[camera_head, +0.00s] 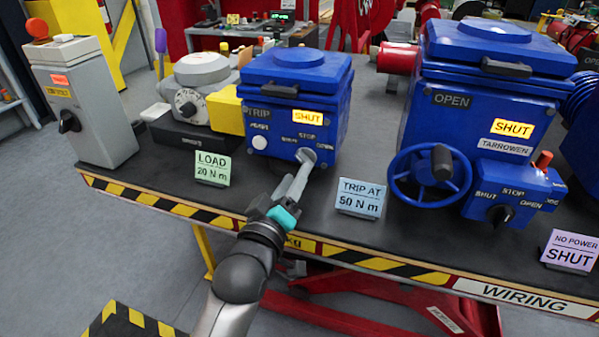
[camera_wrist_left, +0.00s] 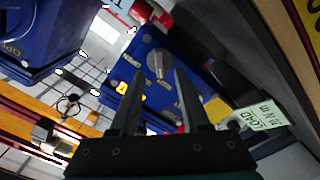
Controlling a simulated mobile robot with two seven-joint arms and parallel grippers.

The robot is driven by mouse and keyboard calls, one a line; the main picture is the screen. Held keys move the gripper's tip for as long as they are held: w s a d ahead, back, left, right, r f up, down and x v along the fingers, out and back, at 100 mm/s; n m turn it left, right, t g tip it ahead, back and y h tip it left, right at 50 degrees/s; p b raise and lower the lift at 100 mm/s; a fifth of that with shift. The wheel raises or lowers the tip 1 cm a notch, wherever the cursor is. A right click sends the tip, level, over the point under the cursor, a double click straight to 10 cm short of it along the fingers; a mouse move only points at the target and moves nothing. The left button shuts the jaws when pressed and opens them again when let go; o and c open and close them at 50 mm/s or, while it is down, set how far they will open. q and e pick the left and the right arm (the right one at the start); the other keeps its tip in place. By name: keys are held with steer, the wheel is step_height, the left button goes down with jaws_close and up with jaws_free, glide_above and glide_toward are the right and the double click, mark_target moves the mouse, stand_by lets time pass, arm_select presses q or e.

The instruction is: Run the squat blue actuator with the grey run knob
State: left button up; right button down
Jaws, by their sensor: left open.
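The squat blue actuator (camera_head: 297,80) stands on the dark bench, its front window lit yellow with SHUT. Its grey run knob (camera_head: 307,155) is low on the front face, by the SHUT and STOP marks. My left gripper (camera_head: 299,170) reaches up from the front with its fingertips at the knob. In the left wrist view the grey knob (camera_wrist_left: 156,64) shows between the tips of the two open fingers (camera_wrist_left: 160,72). Contact between fingers and knob cannot be told. My right gripper is not in view.
A taller blue actuator (camera_head: 480,100) with a blue handwheel (camera_head: 428,178) stands to the right. A LOAD 20 N m card (camera_head: 212,169) and a TRIP AT 50 N m card (camera_head: 361,198) flank my gripper. A grey control box (camera_head: 85,105) stands at the left.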

mark_target(305, 159)
arm_select(q)
steer(key=shift+x, duration=1.05)
steer(key=shift+w+d+b, duration=0.2)
steer(key=shift+w+b, duration=0.15)
steer(key=shift+w, duration=0.3)
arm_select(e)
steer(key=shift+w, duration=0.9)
arm_select(q)
jaws_close()
